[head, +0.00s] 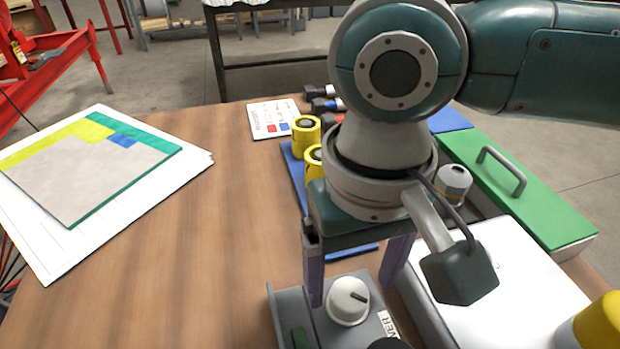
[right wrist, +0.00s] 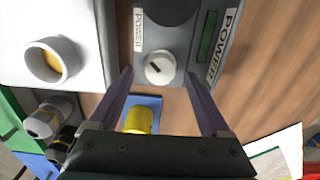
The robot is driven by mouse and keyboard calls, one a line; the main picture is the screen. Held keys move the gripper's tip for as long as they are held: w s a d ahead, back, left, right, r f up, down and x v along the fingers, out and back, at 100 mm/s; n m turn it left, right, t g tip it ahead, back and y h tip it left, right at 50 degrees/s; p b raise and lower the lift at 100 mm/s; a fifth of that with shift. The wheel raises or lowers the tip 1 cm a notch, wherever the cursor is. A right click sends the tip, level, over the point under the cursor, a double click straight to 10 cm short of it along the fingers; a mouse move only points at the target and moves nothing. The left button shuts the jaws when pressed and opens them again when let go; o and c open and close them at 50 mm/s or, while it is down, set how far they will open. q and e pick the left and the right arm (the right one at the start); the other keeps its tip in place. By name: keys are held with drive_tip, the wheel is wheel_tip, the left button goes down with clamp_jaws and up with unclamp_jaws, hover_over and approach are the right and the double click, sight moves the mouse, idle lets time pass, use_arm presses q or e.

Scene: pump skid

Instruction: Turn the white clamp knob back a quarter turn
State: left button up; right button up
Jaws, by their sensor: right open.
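The white clamp knob (head: 348,301) is round with a short dark mark on its top. It sits on a grey control box (head: 287,318) at the bottom of the head view. It also shows in the right wrist view (right wrist: 160,68), near the box's edge, with its mark slanting. My right gripper (head: 352,291) points down at the knob, jaws open. In the right wrist view its fingertips (right wrist: 160,76) lie to either side of the knob, with a gap on both sides. I cannot tell whether the tips are level with the knob. My left gripper is out of view.
A white case (head: 500,275) stands close right of the box. A green-lidded box (head: 530,190) with a handle lies beyond it. Yellow cylinders (head: 305,135) stand on a blue mat behind my gripper. The wooden table (head: 190,230) is clear to the left, up to papers (head: 85,165).

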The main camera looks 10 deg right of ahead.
sight(349, 300)
drive_tip(key=shift+f, duration=1.2)
drive_tip(key=shift+c, duration=0.2)
clamp_jaws()
